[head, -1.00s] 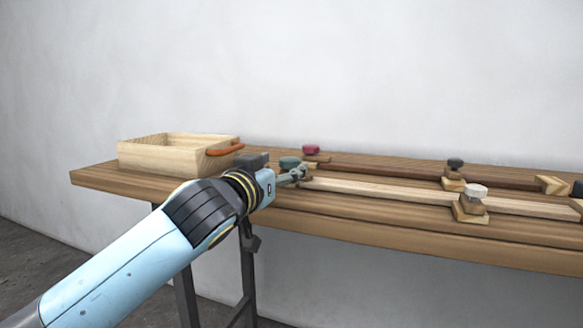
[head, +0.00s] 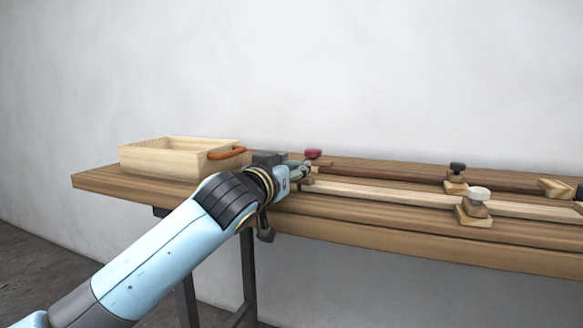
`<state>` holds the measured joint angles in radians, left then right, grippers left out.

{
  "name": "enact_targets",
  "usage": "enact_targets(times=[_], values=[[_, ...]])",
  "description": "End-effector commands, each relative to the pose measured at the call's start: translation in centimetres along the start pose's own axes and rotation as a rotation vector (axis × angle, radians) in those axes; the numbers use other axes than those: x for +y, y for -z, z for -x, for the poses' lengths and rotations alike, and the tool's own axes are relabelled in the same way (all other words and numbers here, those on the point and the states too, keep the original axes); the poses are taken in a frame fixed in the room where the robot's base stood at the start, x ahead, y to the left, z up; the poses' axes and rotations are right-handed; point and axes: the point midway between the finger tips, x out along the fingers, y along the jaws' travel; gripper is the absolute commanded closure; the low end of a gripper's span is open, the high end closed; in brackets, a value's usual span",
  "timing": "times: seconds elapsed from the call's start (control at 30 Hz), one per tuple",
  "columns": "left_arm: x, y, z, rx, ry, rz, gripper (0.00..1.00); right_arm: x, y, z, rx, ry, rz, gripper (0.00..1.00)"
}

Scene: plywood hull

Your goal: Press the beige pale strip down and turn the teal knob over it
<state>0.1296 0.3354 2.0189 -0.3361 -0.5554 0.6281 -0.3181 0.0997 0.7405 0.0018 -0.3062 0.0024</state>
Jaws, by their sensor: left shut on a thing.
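The beige pale strip (head: 390,195) runs along the front of the workbench from my left gripper to the right. The teal knob (head: 292,164) is at the strip's left end, mostly hidden behind my left gripper. My left gripper (head: 305,171) reaches in from the left and is shut at the knob, seemingly on it; the exact contact is hidden. I cannot tell whether the strip's left end lies fully flat. My right gripper is not in view.
An open wooden box (head: 165,160) with an orange-handled tool (head: 227,153) stands at the bench's left. A darker strip (head: 390,175) lies behind. A red knob (head: 312,154), a black knob (head: 457,167) and a white knob (head: 479,194) stand on blocks.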

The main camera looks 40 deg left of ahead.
Motion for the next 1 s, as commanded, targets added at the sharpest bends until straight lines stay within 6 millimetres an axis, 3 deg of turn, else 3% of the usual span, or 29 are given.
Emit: enact_targets(times=[0.1, 0.53, 0.87, 0.9, 1.0], values=[[0.02, -0.01, 0.01, 0.0, 0.0, 0.002, 0.96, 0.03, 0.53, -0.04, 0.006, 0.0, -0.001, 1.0], [0.1, -0.22, -0.06, 0.0, 0.213, 0.006, 0.96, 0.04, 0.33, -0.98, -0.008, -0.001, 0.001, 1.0], [0.0, 0.04, -0.01, 0.001, 0.234, 0.002, 0.96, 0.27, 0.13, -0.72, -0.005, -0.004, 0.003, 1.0], [0.0, 0.04, -0.01, 0.0, 0.234, 0.002, 0.61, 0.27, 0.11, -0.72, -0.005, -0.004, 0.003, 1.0], [0.0, 0.04, -0.01, 0.001, 0.234, 0.002, 0.48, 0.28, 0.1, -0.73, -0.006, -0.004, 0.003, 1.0]])
